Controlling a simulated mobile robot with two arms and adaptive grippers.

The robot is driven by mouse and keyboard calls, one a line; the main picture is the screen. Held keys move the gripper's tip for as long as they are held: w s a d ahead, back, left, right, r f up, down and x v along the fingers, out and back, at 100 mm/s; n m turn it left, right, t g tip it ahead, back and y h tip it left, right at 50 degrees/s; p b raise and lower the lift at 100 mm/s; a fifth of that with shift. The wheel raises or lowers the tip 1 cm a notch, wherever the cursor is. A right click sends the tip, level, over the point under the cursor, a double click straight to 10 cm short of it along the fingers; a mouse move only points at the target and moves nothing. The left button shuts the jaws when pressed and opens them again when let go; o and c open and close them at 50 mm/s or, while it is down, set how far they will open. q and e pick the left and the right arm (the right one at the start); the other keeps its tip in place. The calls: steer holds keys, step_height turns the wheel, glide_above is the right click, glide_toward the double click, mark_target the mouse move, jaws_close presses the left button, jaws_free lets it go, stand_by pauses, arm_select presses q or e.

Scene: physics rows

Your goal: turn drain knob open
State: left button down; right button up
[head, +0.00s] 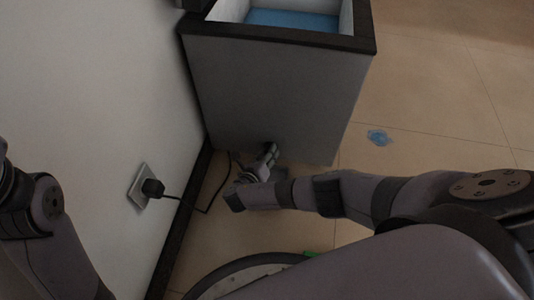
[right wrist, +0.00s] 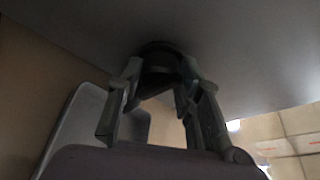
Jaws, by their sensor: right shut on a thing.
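The drain knob (right wrist: 160,52) is a dark round piece on the underside or lower face of the grey tank (head: 270,95), seen in the right wrist view. My right gripper (right wrist: 162,82) is shut on it, with fingers on both sides. In the head view the right gripper (head: 271,150) reaches the bottom of the tank's near face, and the knob itself cannot be made out there. The tank has a dark rim and is open on top, with blue water (head: 292,20) inside. My left arm shows at the left edge, but its gripper is out of view.
A black plug (head: 152,188) sits in a wall socket at the left, with a cable running along the floor toward the tank. A small blue puddle (head: 378,137) lies on the tiled floor, right of the tank.

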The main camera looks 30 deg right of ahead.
steer(key=shift+a, duration=0.1)
stand_by(0.5)
steer(key=o, duration=1.2)
steer(key=shift+c, duration=0.2)
steer(key=v, duration=1.2)
